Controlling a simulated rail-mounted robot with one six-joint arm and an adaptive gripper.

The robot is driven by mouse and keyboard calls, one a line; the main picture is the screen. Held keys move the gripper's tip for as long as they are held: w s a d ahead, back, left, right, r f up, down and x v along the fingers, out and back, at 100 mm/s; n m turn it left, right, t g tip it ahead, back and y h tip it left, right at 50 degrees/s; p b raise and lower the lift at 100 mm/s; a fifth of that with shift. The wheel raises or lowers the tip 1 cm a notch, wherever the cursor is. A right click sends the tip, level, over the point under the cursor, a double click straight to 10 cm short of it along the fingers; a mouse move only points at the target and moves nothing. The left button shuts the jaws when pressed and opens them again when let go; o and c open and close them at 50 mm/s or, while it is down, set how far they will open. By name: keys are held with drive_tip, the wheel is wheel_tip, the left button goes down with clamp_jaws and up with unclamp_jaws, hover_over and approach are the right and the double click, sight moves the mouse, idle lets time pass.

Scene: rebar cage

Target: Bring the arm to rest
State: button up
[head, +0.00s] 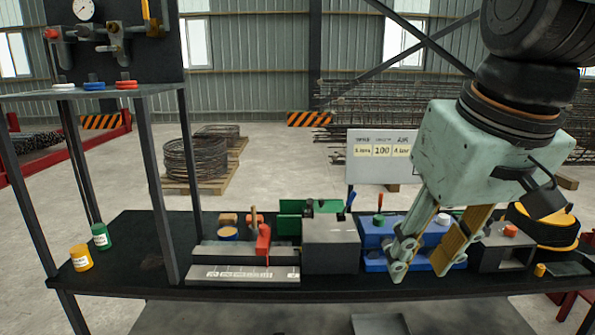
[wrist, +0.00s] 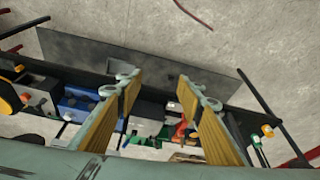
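My gripper (head: 420,268) is at the right in the head view, pale green with yellow finger pads, pointing down. Its two fingers are spread apart with nothing between them. It hangs in front of the blue box (head: 375,240) on the dark bench (head: 140,285) and hides part of it. In the wrist view my gripper (wrist: 168,88) also shows open and empty, with the bench and its items beyond the fingers. I cannot tell the exact height of the fingertips above the bench.
A grey box (head: 331,250) stands left of my gripper. A red-handled tool (head: 263,243) sits further left. Yellow (head: 81,257) and green (head: 101,236) cans stand at the bench's left end. A shelf frame (head: 150,165) rises there. A sign (head: 381,157) stands behind the bench.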

drive_tip(key=s+d+f, duration=0.1)
drive_tip(key=s+f, duration=0.1)
drive_tip(key=s, duration=0.4)
drive_tip(key=s+d+f+m+b, duration=0.1)
drive_tip(key=s+d+f, duration=0.1)
drive_tip(key=s, duration=0.5)
drive_tip(key=shift+f+m+h, duration=0.3)
drive_tip(key=shift+f, duration=0.45)
